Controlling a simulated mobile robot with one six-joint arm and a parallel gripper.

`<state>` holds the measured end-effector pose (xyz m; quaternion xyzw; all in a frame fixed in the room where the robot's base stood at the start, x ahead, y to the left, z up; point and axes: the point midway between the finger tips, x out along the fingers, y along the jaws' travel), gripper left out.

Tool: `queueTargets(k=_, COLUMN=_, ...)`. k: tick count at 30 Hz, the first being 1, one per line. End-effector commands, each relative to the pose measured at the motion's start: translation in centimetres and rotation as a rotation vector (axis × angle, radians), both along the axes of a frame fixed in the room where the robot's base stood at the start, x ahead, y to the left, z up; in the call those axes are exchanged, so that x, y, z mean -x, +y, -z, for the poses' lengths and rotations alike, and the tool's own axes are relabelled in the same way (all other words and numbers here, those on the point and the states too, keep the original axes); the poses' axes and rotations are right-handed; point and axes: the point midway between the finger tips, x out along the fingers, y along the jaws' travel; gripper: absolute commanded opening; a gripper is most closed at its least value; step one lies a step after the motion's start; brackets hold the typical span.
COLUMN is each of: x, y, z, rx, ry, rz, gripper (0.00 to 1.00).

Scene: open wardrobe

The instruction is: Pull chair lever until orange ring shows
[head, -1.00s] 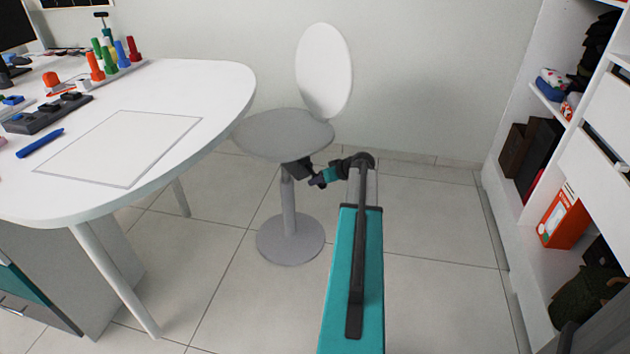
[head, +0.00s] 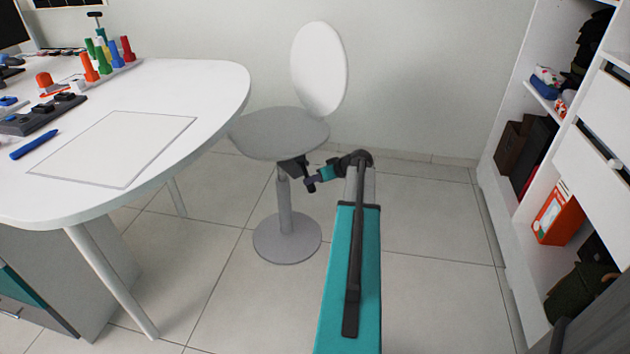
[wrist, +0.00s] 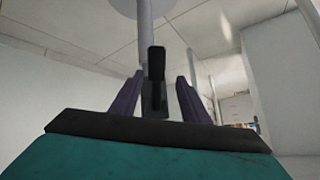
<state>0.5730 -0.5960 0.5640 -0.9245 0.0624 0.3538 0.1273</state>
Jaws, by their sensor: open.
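The chair has a grey round seat (head: 280,134), a white oval back (head: 319,68), and a grey column on a round base (head: 287,240). My gripper (head: 309,183) is under the right side of the seat, close to the column. In the wrist view my gripper (wrist: 160,98) is open, with its two dark fingers apart. The black chair lever (wrist: 156,66) shows between the fingers, with the column (wrist: 145,38) behind it. I cannot tell whether the fingers touch the lever. In the head view the lever is mostly hidden by the seat and gripper. No orange ring shows.
A white table (head: 215,90) with a pen, coloured pegs and a sheet outline stands at the left. A white open wardrobe (head: 510,200) with shelves and an orange binder (head: 560,216) stands at the right.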

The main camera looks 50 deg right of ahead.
Motion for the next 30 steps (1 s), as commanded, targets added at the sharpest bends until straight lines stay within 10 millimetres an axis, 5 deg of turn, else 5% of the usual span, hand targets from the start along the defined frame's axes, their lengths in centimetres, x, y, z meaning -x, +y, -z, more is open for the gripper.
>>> queueTargets(k=21, x=8.1, y=0.3, z=-7.1, rx=0.001, ry=0.001, rz=0.002, gripper=0.42)
queueTargets(k=30, x=9.8, y=0.3, z=-8.5, rx=0.001, ry=0.000, rz=0.001, gripper=0.42)
